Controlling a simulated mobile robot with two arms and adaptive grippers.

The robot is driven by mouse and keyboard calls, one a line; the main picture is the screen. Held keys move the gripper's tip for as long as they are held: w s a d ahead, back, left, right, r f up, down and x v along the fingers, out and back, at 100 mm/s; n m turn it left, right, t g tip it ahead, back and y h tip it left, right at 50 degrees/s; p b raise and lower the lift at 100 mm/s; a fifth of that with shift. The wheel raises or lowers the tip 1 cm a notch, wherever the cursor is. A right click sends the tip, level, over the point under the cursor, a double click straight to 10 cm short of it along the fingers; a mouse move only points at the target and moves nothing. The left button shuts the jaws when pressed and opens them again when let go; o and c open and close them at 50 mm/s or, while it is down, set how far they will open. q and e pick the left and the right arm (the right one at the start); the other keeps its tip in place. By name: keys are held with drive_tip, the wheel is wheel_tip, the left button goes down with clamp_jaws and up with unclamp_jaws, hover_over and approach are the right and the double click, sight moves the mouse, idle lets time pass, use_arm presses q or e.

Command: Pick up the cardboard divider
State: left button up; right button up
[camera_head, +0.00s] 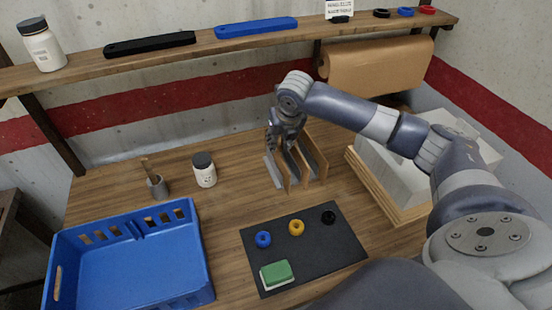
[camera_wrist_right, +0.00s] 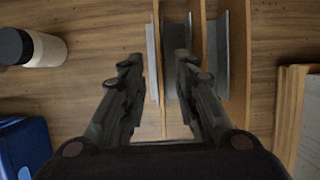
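Several upright tan panels that look like cardboard dividers stand in a row with grey metal rail pieces between them, on the table. In the head view the rightmost tan panel (camera_head: 317,157) shows best. My right gripper (camera_head: 282,148) is over the left part of this row, partly hiding it. In the right wrist view the open fingers of my right gripper (camera_wrist_right: 158,65) point down at the row. The leftmost tan divider (camera_wrist_right: 160,92) and a grey rail piece (camera_wrist_right: 151,65) show between them. Contact cannot be told. My left gripper is not in view.
A white jar (camera_head: 204,170) and a small grey cup (camera_head: 158,187) stand left of the row. A blue crate (camera_head: 196,250) is at front left, a dark mat (camera_head: 305,257) in front. A wooden tray (camera_head: 389,207) with pale blocks stands right. A shelf (camera_head: 205,43) runs behind.

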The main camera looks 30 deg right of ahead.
sight(277, 160)
drive_tip(key=shift+x, duration=0.8)
drive_tip(key=p+x, duration=0.2)
drive_tip(key=x, duration=0.2)
drive_tip(key=shift+w+f, duration=0.25)
drive_tip(key=shift+f, duration=0.35)
clamp_jaws()
